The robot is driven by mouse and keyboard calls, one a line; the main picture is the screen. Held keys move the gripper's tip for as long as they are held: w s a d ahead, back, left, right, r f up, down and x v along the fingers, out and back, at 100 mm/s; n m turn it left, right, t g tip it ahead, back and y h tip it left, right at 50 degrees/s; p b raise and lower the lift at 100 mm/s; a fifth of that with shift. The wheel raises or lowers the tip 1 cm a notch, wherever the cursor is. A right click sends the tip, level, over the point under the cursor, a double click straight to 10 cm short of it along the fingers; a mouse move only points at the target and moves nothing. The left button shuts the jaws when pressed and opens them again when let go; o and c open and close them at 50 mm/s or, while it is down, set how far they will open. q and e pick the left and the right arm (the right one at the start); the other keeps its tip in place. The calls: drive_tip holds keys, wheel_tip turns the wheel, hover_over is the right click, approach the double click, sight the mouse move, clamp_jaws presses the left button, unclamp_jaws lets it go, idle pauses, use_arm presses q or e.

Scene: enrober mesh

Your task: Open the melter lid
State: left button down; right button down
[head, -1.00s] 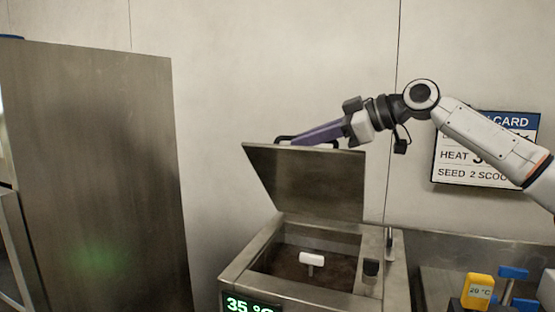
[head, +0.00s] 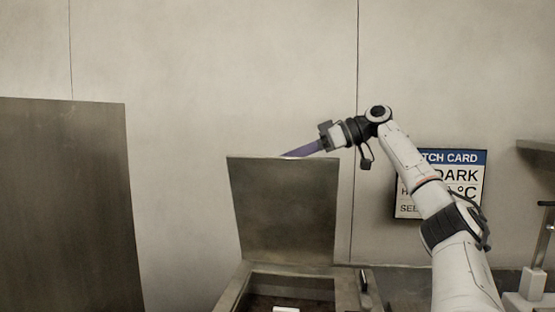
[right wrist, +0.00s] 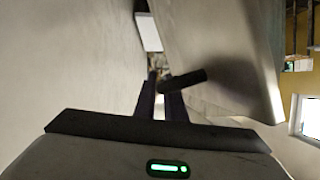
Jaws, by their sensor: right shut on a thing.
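The grey metal melter lid (head: 283,210) stands raised, close to upright, above the open melter (head: 235,292) in the head view. My right gripper (head: 301,150) has purple fingers and is at the lid's top edge, with its fingertips partly hidden behind the lid. In the right wrist view the right gripper (right wrist: 160,95) is shut on the dark bar handle (right wrist: 185,79) of the lid (right wrist: 222,55). The white thing (head: 286,309) inside the melter is cut off by the bottom of the frame. My left gripper is not in view.
A tall metal panel (head: 65,205) stands to the left. A batch card (head: 470,172) hangs on the wall behind my right arm. A shelf (head: 537,145) and some equipment (head: 532,284) are at the far right. The wall space above the lid is clear.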

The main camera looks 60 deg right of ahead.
drive_tip(key=shift+d+f, duration=0.1)
drive_tip(key=c, duration=2.1)
unclamp_jaws()
drive_tip(key=shift+s+d+r, duration=0.2)
drive_tip(key=shift+s+r, duration=0.05)
drive_tip(key=shift+s, duration=0.15)
drive_tip(key=v, duration=0.9)
drive_tip(key=shift+s+p, duration=0.15)
drive_tip(key=shift+p, duration=0.15)
drive_tip(key=shift+d, duration=0.1)
drive_tip(key=shift+s, duration=0.1)
